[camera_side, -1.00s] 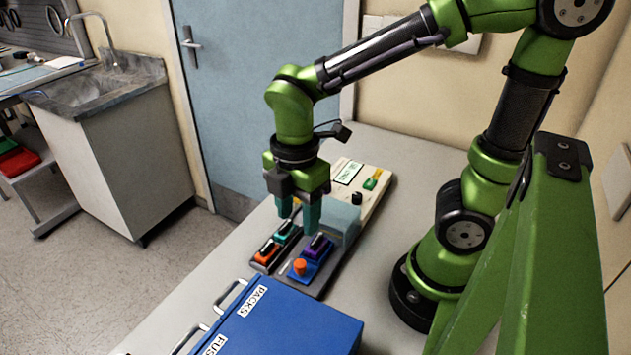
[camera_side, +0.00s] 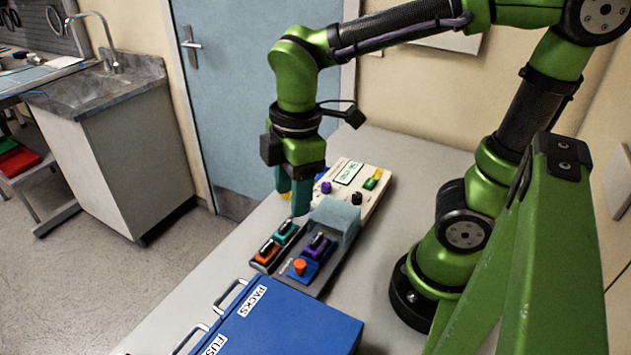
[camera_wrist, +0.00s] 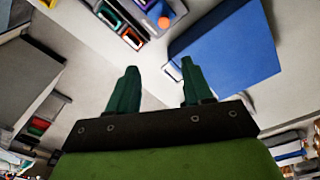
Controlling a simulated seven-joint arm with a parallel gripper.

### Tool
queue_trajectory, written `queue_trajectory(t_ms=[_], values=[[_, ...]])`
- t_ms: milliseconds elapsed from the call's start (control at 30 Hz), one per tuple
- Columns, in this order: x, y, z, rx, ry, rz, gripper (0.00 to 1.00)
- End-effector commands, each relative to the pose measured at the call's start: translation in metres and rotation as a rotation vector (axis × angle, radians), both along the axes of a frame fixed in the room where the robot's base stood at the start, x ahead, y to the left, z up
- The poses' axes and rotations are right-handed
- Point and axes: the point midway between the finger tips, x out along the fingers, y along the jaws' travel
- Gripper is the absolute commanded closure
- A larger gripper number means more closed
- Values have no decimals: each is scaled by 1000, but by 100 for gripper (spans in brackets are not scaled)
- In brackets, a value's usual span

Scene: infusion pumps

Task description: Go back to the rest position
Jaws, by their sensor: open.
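My gripper (camera_side: 292,192) is open, with nothing between its teal fingers. In the side view it hangs over the table beside the white pump panel (camera_side: 374,199), above and left of the grey block on the dark unit. In the wrist view the two fingers (camera_wrist: 156,92) stand apart with bare surface between them. The dark unit carries a purple piece (camera_side: 318,246) and a blue piece with an orange knob (camera_side: 300,267). Beside it a black holder has a teal piece (camera_side: 285,232) and an orange piece (camera_side: 267,252).
A blue box (camera_side: 285,325) labelled PACKS and FUS… stands at the table's front, with metal handles (camera_side: 230,297) on its left side. The panel bears a purple knob (camera_side: 326,187), a black knob (camera_side: 356,198) and a small display. The table behind the panel is clear.

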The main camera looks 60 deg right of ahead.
Motion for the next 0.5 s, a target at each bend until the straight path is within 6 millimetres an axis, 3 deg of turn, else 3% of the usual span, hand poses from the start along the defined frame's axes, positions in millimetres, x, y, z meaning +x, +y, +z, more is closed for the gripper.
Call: queue_trajectory(t_ms=[300, 400, 500], values=[[-1, -33, 17, 370, -217, -1000, 49], [-5, -46, 26, 508, -269, -1221, 49], [-9, -55, 32, 570, -303, -1289, 49]])
